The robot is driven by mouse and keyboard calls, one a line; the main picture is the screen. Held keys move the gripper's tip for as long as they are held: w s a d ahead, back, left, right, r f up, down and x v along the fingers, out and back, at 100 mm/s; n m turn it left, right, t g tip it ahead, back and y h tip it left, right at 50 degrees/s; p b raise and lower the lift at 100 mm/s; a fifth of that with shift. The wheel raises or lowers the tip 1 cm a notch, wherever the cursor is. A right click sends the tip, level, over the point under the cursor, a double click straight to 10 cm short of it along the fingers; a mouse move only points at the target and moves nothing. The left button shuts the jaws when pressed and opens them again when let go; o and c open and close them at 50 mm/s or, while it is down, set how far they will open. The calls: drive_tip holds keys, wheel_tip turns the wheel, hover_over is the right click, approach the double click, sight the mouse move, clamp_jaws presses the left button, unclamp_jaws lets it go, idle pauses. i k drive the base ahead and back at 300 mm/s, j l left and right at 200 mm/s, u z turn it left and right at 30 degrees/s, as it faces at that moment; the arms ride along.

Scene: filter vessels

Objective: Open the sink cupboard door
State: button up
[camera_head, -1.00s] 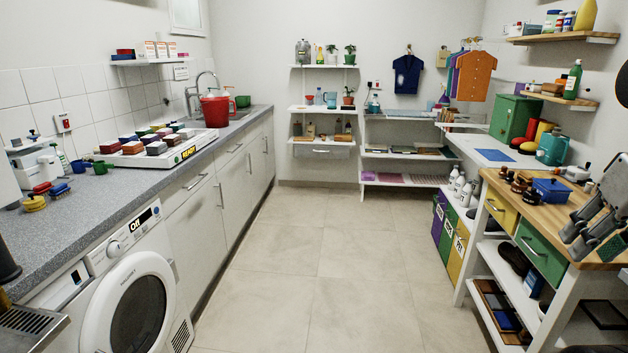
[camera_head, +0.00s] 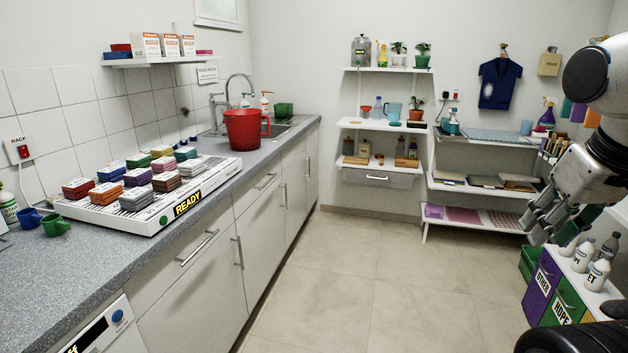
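The sink (camera_head: 292,130) is set into the far end of the left counter, below a curved tap (camera_head: 238,90). Under that end are pale cupboard doors. One door (camera_head: 268,215) has a vertical handle (camera_head: 284,196), and a narrower far door (camera_head: 312,170) has another handle (camera_head: 308,167). All these doors look shut. I cannot tell exactly which one is the sink cupboard door. My gripper (camera_head: 540,219) is at the right, well away from the doors, pointing down and left. Its fingers look apart, with nothing between them.
A red bucket (camera_head: 243,130) stands on the counter before the sink. A white "READY" tray (camera_head: 110,213) holds several coloured blocks. A nearer cupboard door (camera_head: 200,300) is also shut. The tiled floor (camera_head: 340,265) is clear. Shelves (camera_head: 385,127) stand at the back, labelled bins (camera_head: 545,287) at the right.

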sight(296, 175)
drive_tip(key=i+l+z, duration=0.1)
drive_tip(key=i+z, duration=0.15)
drive_tip(key=i, duration=1.85)
drive_tip(key=i+u, duration=0.25)
drive_tip(key=i, duration=0.25)
drive_tip(key=i+u, duration=0.2)
drive_tip(key=i, duration=0.3)
drive_tip(key=i+l+u, duration=0.1)
drive_tip(key=i+u, duration=0.15)
drive_tip(key=i, duration=0.2)
drive_tip(key=i+l+u, duration=0.25)
drive_tip(key=i, duration=0.25)
